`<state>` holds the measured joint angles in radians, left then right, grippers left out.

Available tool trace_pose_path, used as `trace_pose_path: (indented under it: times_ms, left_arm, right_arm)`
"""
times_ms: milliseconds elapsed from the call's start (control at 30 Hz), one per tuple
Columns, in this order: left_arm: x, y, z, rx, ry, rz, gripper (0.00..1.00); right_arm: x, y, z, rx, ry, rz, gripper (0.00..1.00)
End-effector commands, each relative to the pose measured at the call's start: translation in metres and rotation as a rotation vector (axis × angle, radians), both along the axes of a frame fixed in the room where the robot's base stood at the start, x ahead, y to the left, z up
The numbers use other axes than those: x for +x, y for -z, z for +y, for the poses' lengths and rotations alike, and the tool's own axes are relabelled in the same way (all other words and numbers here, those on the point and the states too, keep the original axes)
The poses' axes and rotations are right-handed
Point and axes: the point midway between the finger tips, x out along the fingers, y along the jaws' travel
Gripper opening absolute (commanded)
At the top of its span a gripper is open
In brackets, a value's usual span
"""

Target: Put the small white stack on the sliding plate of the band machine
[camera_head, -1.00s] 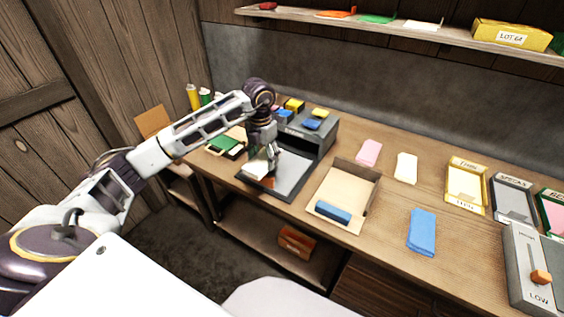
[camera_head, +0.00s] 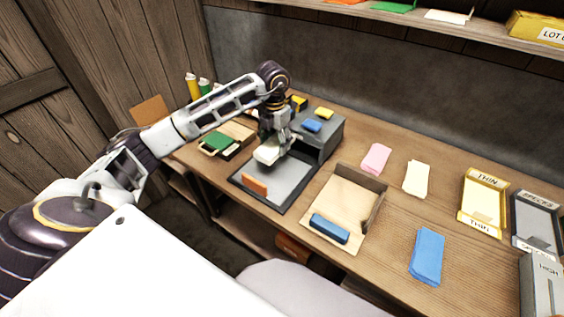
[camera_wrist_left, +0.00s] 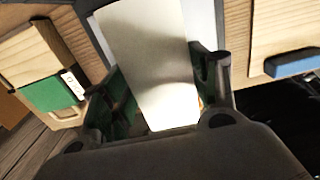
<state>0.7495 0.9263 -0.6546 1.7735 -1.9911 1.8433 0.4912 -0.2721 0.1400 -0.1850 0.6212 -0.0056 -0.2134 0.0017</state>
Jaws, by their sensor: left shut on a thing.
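The small white stack (camera_head: 269,155) is held in my left gripper (camera_head: 270,148), over the band machine's sliding plate. In the left wrist view the white stack (camera_wrist_left: 150,60) sits between the two fingers of the left gripper (camera_wrist_left: 160,100). The band machine (camera_head: 318,138) is grey, with its grey sliding plate (camera_head: 290,180) in front of it. An orange block (camera_head: 255,186) stands on the plate near its front left edge. I cannot tell whether the stack touches the plate. My right gripper is not in view.
To the right is a wooden tray (camera_head: 352,192) with a blue bar (camera_head: 329,228). Pink (camera_head: 376,158), cream (camera_head: 416,178) and blue (camera_head: 426,257) stacks lie on the bench. To the left is a wooden box with a green piece (camera_head: 217,142). Yellow and blue pieces lie on the machine's top.

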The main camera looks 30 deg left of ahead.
Motion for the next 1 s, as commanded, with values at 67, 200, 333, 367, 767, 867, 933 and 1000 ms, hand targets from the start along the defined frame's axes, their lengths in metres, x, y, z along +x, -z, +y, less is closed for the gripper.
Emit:
trace_pose_path:
  times_ms: [67,200,333,367,767,867,933,1000]
  left_arm:
    - [0.0,0.0,0.0,0.0,0.0,0.0,0.35]
    - [0.0,0.0,0.0,0.0,0.0,0.0,0.35]
    - [0.0,0.0,0.0,0.0,0.0,0.0,0.35]
    - [0.0,0.0,0.0,0.0,0.0,0.0,0.35]
    - [0.0,0.012,0.0,0.0,-0.001,0.001,0.35]
    - [-0.001,0.026,0.0,0.0,-0.001,0.003,0.35]
    - [-0.001,0.035,0.0,0.0,-0.001,0.002,0.35]
    - [-0.001,0.045,0.0,0.0,0.0,0.003,0.35]
  right_arm:
    - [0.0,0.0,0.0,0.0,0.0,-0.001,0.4]
    - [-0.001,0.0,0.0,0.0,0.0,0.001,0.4]
    - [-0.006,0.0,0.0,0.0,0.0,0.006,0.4]
    - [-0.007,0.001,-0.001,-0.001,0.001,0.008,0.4]
    - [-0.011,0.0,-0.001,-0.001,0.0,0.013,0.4]
    - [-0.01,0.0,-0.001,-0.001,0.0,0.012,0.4]
    - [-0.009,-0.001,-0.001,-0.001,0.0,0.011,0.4]
    - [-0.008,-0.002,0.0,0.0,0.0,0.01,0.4]
